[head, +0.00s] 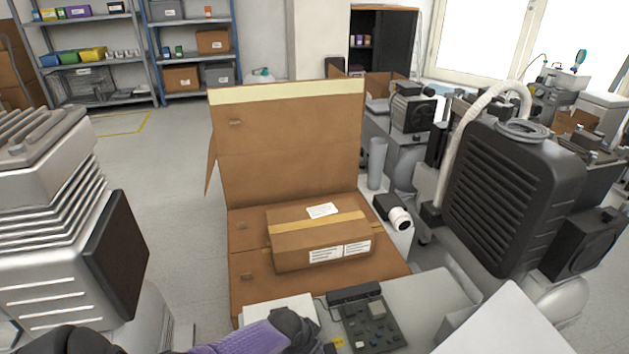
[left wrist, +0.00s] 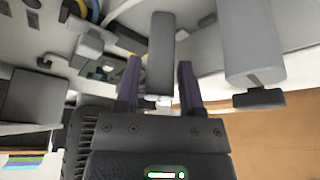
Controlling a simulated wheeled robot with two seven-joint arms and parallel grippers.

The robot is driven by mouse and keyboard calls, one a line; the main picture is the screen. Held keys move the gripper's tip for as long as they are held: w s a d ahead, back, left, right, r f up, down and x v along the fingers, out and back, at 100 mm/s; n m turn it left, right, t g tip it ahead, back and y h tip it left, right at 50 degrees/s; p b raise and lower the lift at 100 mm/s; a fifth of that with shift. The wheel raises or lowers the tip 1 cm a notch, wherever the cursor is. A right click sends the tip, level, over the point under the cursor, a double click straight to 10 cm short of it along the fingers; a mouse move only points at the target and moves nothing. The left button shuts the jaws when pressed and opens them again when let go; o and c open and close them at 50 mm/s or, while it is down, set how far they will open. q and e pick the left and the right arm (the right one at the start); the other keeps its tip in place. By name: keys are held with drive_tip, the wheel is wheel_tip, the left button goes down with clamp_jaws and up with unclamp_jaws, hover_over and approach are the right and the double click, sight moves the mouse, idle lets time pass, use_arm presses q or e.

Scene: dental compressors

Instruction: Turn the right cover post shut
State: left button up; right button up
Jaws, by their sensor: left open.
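In the left wrist view, my left gripper (left wrist: 157,72) is open, with its two purple fingers apart. A grey cylindrical post (left wrist: 161,35) shows between and beyond the fingers; I cannot tell whether they touch it. A second, lighter grey post (left wrist: 252,40) with a dark block at its end is to the right. I cannot tell which one is the right cover post. In the head view, my left arm (head: 245,336) comes in at the bottom, its fingertips not clear. My right gripper is not in view.
An open cardboard carton (head: 285,150) with a taped box (head: 305,240) is in the middle. A black ribbed compressor housing (head: 515,195) with a white hose stands at right. A circuit board (head: 372,322) lies in front. A finned grey machine (head: 50,200) is at left. Floor behind it is clear.

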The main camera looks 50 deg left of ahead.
use_arm(q)
drive_tip(key=shift+r, duration=0.1)
clamp_jaws()
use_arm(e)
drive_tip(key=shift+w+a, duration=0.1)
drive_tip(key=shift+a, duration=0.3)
